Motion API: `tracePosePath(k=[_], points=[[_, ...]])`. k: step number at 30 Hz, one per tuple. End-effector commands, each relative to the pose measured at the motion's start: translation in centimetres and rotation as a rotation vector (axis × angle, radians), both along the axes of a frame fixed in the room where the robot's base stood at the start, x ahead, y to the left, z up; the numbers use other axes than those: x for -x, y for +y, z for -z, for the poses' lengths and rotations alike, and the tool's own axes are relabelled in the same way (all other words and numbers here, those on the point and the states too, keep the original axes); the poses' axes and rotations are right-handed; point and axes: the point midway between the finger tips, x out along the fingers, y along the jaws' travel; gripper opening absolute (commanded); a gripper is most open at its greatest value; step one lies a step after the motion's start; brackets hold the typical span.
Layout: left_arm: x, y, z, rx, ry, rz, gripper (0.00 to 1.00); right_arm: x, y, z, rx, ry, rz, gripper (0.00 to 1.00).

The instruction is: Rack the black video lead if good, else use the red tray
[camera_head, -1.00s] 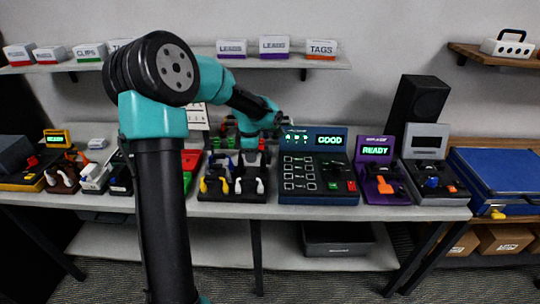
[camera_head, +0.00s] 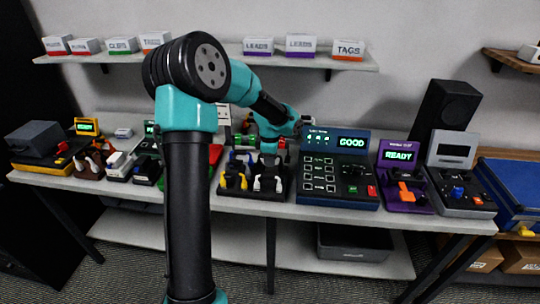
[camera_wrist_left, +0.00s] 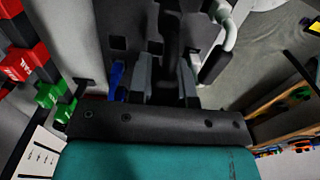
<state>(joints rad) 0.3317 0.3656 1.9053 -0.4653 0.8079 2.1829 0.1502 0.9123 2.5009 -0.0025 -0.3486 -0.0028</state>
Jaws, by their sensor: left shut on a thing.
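My left gripper (camera_head: 268,150) is over the black cable rack (camera_head: 262,192) at the middle of the bench, pointing down. In the left wrist view its fingers (camera_wrist_left: 166,88) are shut on a dark lead (camera_wrist_left: 170,45), which I take to be the black video lead; its ends are hard to make out. Yellow (camera_head: 233,181) and white (camera_head: 267,184) leads hang at the rack front. The blue tester (camera_head: 338,200) right of the rack shows GOOD. A red tray-like surface (camera_head: 216,153) is mostly hidden behind my left arm. My right gripper is not in view.
A purple tester (camera_head: 398,152) showing READY and a grey device (camera_head: 452,150) stand right of the blue tester. Several devices and connectors crowd the bench's left. Labelled boxes (camera_head: 300,44) line the shelf above. A black bin (camera_head: 352,243) sits underneath.

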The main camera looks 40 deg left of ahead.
Motion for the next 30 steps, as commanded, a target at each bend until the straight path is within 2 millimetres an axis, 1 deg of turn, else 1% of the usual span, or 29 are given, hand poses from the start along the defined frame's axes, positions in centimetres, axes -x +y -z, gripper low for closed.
tracePosePath(k=[6,12,30], points=[[0.0,0.0,1.7,0.001,0.002,0.000,0.00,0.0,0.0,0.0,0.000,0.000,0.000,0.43],[0.0,0.0,2.5,0.000,0.000,-0.001,0.00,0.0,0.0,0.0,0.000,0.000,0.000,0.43],[0.0,0.0,2.6,0.000,0.000,0.000,0.00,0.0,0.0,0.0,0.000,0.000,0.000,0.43]])
